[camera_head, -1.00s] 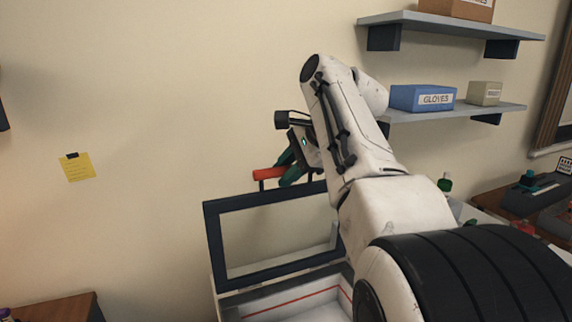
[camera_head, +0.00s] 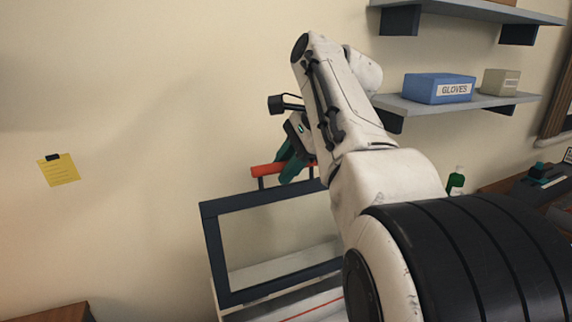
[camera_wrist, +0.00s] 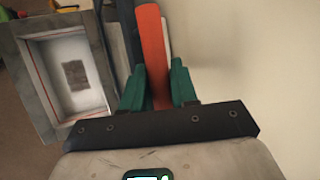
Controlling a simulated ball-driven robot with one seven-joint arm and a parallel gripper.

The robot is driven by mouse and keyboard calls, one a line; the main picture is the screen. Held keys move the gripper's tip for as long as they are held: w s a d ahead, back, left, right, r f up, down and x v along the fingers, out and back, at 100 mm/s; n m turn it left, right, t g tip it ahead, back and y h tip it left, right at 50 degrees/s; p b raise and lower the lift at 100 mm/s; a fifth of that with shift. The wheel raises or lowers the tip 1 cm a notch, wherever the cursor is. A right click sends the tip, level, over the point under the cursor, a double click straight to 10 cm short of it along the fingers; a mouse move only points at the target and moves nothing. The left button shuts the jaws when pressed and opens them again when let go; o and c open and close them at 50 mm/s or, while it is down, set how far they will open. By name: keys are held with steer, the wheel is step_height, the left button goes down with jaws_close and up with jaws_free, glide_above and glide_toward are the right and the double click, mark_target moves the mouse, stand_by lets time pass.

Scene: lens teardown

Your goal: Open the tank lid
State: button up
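The tank lid (camera_head: 211,248), a dark frame around a clear pane, stands raised and nearly upright at the back of the tank. Its red bar handle (camera_head: 266,171) is along its top edge. My gripper (camera_head: 290,166) is at the right part of this handle, with its green fingers around it. In the wrist view, the red handle (camera_wrist: 152,50) runs between the two green fingers (camera_wrist: 157,88), which appear closed against its sides. The open tank (camera_wrist: 38,88) shows at left there, with a dark patch on its pale floor. My arm hides the lid's right side in the head view.
Wall shelves at the upper right hold a blue gloves box (camera_head: 440,88) and a small beige box (camera_head: 500,82). A green bottle (camera_head: 456,181) stands right of my arm. A yellow note (camera_head: 59,170) hangs on the wall. The space left of the lid is clear.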

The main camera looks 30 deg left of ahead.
steer(key=o, duration=0.3)
steer(key=shift+s+f, duration=0.15)
steer(key=shift+f, duration=0.3)
steer(key=shift+o, duration=0.2)
steer(key=shift+d, duration=0.1)
steer(key=shift+r, duration=0.1)
steer(key=v, duration=1.1)
steer(key=shift+r, duration=0.35)
